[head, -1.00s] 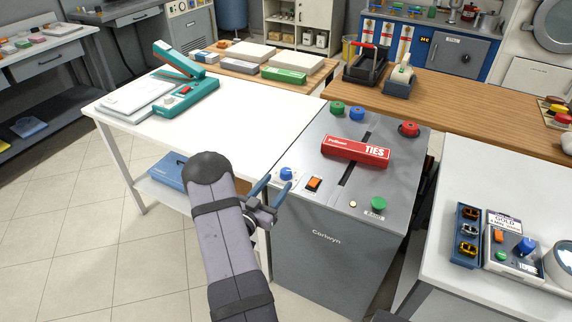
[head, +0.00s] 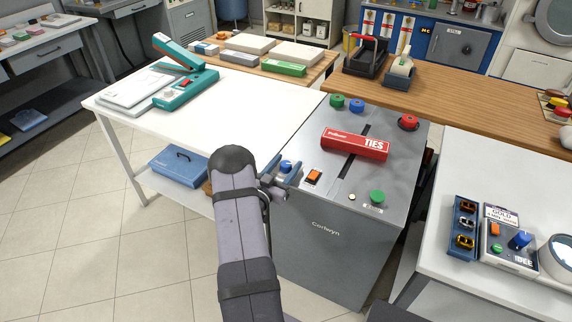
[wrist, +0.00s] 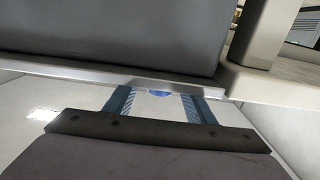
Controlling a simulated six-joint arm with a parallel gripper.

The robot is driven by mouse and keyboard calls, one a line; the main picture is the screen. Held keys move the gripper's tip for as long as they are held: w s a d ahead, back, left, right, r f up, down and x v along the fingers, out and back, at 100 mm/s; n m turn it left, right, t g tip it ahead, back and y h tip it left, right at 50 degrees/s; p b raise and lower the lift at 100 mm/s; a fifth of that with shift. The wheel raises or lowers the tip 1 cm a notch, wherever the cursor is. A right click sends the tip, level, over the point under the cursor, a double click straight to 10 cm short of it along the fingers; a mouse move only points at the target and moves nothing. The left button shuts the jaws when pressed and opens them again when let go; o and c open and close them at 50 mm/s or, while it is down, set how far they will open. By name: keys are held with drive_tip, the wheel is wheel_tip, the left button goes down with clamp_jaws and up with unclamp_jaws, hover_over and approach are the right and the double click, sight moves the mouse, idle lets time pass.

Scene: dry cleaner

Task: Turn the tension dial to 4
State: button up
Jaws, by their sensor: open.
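A grey machine (head: 325,250) marked "Corlwyn" carries several round dials. No label reading "tension" or dial number is legible.
On the machine top are a red TIES box (head: 355,144), a red dial (head: 408,122), a far blue dial (head: 356,105) and two green dials, one at the front (head: 377,196). A white table (head: 240,115) stands left, a wooden counter (head: 450,100) behind.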

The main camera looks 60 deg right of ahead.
drive_tip(key=c, duration=1)
drive_tip(key=shift+c, duration=0.2)
drive_tip(key=shift+g, duration=0.3)
drive_tip(key=m+g+b, duration=0.1)
drive_tip(key=g+b, duration=0.1)
drive_tip(key=m+g+b, duration=0.2)
drive_tip(key=shift+w+f+m+g+y+b, duration=0.1)
drive_tip(key=shift+m+g+y+b, duration=0.2)
drive_tip(key=shift+g+b, duration=0.1)
drive_tip(key=shift+r+m+g+y+b, duration=0.2)
drive_tip(key=shift+m+g+y+b, duration=0.35)
drive_tip(key=shift+g, duration=0.45)
drive_tip(key=o, duration=1)
drive_tip(key=shift+o, duration=0.2)
